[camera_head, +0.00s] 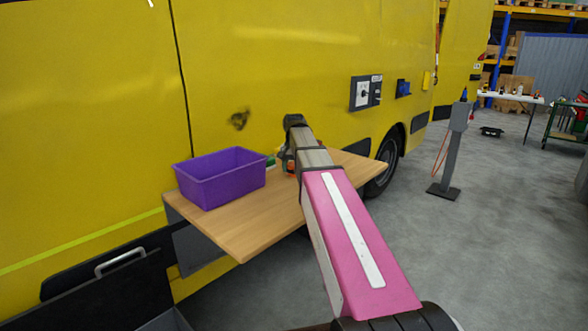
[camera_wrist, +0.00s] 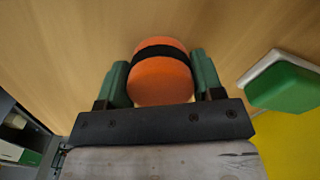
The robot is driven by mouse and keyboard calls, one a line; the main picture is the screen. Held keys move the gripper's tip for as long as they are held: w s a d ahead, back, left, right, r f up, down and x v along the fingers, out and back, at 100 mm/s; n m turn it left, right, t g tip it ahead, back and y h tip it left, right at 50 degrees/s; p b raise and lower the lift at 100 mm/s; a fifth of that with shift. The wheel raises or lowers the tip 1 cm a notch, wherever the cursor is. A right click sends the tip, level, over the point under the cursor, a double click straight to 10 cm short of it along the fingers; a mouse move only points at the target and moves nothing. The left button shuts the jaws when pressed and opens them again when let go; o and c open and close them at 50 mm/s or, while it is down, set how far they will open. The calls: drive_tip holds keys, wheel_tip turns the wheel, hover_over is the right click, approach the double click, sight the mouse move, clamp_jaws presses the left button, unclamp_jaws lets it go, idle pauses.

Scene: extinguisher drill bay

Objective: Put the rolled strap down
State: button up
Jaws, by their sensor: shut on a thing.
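The rolled strap (camera_wrist: 160,85) is an orange roll with a black band around it. In the wrist view it sits between the two green fingers of my gripper (camera_wrist: 160,64), which is shut on it. The wooden table top (camera_wrist: 60,50) lies beyond it; I cannot tell whether the strap touches the wood. In the head view my arm hides most of the gripper, and only a little orange of the strap (camera_head: 289,165) shows over the back of the table (camera_head: 245,230).
A purple bin (camera_head: 220,182) stands on the table's left part. A green block with a white base (camera_wrist: 285,86) is close to the right of my gripper. The yellow vehicle wall (camera_head: 90,120) rises behind the table. The table's front left is bare.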

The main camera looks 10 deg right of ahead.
drive_tip(key=shift+f, duration=0.15)
drive_tip(key=o, duration=1)
drive_tip(key=shift+o, duration=0.2)
wheel_tip(320, 180, up, 12)
drive_tip(key=shift+r, duration=0.2)
